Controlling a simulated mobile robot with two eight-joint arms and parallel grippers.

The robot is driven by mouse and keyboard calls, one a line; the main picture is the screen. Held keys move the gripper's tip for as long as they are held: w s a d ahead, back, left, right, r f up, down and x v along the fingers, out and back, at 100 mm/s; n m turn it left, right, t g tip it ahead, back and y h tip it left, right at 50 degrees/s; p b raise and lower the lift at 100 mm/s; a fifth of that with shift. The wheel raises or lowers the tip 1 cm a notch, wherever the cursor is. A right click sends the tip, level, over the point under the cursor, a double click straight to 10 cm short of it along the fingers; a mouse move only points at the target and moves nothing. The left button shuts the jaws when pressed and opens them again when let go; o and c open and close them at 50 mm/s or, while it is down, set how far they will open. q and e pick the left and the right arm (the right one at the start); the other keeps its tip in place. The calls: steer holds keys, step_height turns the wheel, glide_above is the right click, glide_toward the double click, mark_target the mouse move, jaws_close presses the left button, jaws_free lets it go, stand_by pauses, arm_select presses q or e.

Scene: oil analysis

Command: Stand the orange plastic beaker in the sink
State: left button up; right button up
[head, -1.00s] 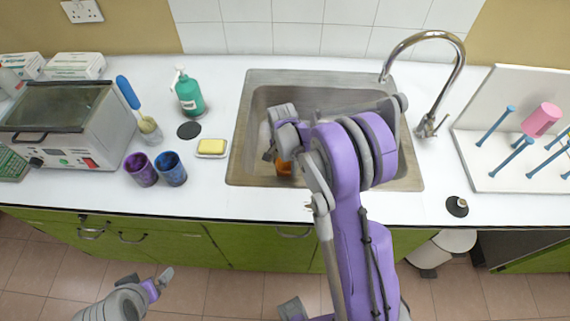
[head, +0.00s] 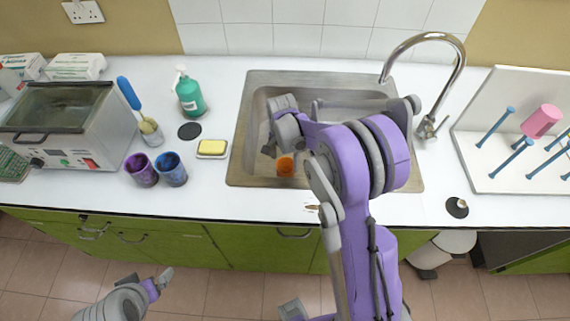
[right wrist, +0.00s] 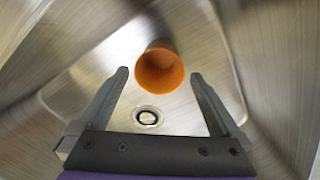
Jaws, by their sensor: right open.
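The orange plastic beaker (head: 285,167) is in the sink (head: 236,150), near its front left part. In the right wrist view the beaker (right wrist: 160,72) shows its open mouth towards the camera and looks upright on the sink floor, beside the drain (right wrist: 148,117). My right gripper (right wrist: 158,76) is open and empty. Its fingers are spread above the beaker, apart from it. In the head view my right arm hides part of the sink. My left gripper (head: 161,280) is low at the left, in front of the counter; its jaw opening is unclear.
Left of the sink are a yellow sponge on a dish (head: 212,148), purple (head: 141,170) and blue (head: 171,169) cups and a green soap bottle (head: 189,95). The tap (head: 440,85) stands behind right. A drying rack (head: 490,160) holds a pink beaker (head: 541,121).

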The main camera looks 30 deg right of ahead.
step_height(320, 180, up, 8)
steer(key=r, duration=0.1)
steer(key=s+a+r+n+t, duration=0.1)
steer(key=s+a+n, duration=0.1)
steer(key=s, duration=0.1)
steer(key=s+a+r+n, duration=0.1)
steer(key=s+r+n, duration=0.1)
steer(key=s, duration=0.1)
steer(key=s+a+r+n+t, duration=0.1)
steer(key=s+a+r, duration=0.1)
steer(key=s, duration=0.1)
steer(key=shift+s+a+n+t, duration=0.1)
steer(key=shift+a+n+t, duration=0.2)
steer(key=shift+a+n, duration=0.1)
steer(key=s+n, duration=0.1)
steer(key=s+a+n+t, duration=0.1)
steer(key=s, duration=0.1)
steer(key=s+a+n, duration=0.1)
steer(key=s, duration=0.1)
steer(key=shift+s+r, duration=0.25)
steer(key=s+n, duration=0.1)
steer(key=s, duration=0.1)
steer(key=s+a+f+n+t, duration=0.1)
steer(key=s+n, duration=0.1)
steer(key=s+a+f+n+t, duration=0.1)
steer(key=s, duration=0.1)
steer(key=shift+s+a+f+n, duration=0.1)
steer(key=shift+s+n, duration=0.1)
steer(key=shift+n, duration=0.1)
